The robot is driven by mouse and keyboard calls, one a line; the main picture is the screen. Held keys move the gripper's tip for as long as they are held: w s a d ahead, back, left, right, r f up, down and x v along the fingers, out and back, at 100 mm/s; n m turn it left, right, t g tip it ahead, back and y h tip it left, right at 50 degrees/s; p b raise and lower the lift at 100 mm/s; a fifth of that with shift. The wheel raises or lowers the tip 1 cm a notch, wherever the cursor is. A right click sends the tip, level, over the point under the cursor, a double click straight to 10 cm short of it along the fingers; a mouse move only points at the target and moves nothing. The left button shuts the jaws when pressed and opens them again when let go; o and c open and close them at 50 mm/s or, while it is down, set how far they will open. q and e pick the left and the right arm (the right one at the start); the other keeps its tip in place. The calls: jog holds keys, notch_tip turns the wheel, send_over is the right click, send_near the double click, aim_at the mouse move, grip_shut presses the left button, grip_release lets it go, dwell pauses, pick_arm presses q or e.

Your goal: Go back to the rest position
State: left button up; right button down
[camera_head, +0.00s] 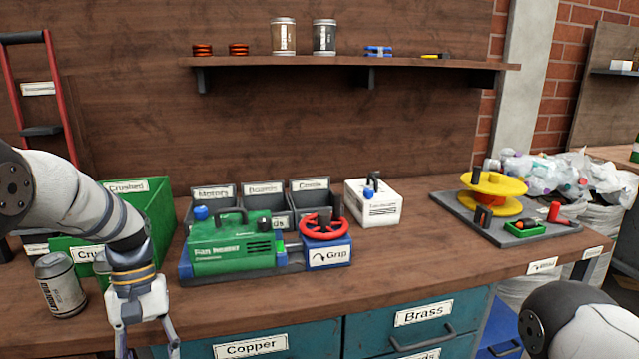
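My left arm comes in from the left, and its gripper (146,345) hangs over the front edge of the workbench, pointing down. Its fingers run to the bottom of the picture with a gap between them, and nothing shows between them. A can (61,285) stands upright on the bench just left of this gripper, apart from it. Of my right arm only a rounded link shows at the bottom right; its gripper is out of the picture.
A green crate (160,207) stands behind my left arm. A green machine (230,250) with a red wheel (324,227) sits mid-bench. A white box (373,203) and a grey board (460,207) with a yellow spool (493,184) lie further right. A shelf (350,62) hangs above.

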pick_arm(q)
jog(key=s+d+f+m+y, duration=0.1)
jog(key=s+d+f+m, duration=0.1)
jog(key=s+f, duration=1.65)
jog(key=s+d+m+t, duration=0.1)
jog(key=s+d+m, duration=0.1)
jog(key=s, duration=1.8)
jog(key=shift+d+r+m, duration=0.4)
jog(key=shift+r+m, duration=0.05)
jog(key=shift+m, duration=0.05)
pick_arm(e)
jog(key=shift+s+r, duration=0.25)
